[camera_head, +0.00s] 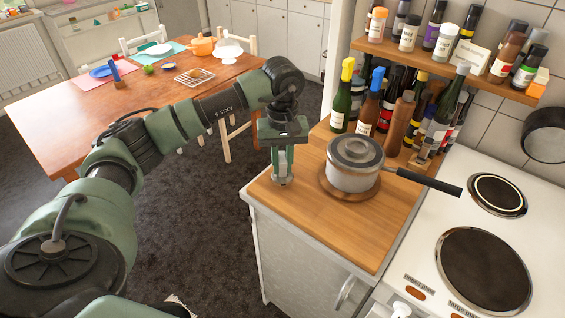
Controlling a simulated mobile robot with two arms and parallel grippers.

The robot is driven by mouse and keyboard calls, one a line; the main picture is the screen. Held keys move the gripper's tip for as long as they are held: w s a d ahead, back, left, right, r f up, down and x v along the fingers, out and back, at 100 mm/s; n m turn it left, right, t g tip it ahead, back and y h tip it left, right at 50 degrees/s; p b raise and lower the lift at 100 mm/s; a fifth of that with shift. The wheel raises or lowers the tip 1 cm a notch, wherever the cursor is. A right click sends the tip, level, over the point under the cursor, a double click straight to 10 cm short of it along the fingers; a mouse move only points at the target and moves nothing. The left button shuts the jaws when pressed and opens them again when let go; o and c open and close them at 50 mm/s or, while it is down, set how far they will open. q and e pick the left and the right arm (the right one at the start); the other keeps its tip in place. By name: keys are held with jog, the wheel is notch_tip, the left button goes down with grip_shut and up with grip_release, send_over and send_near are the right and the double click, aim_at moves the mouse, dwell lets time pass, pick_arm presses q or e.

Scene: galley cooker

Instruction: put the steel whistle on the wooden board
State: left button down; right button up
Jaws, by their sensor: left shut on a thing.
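My left gripper (283,178) points down over the left end of the wooden worktop, left of the saucepan. It is shut on the steel whistle, a small grey thing mostly hidden between the fingers. I cannot tell whether it touches the worktop. A round wooden board (330,189) lies on the worktop to the right of the gripper, and the lidded steel saucepan (352,172) stands on it, covering most of it. My right gripper is not in view.
The saucepan's black handle (428,182) reaches right towards the white cooker (416,262). Bottles (341,107) crowd the back of the worktop (365,230), under a spice shelf (440,66). The worktop's front is clear. A dining table (60,120) stands at the far left.

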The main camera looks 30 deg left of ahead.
pick_arm(q)
jog(key=shift+f, duration=0.3)
jog(key=shift+f, duration=0.15)
jog(key=c, duration=1.3)
grip_release()
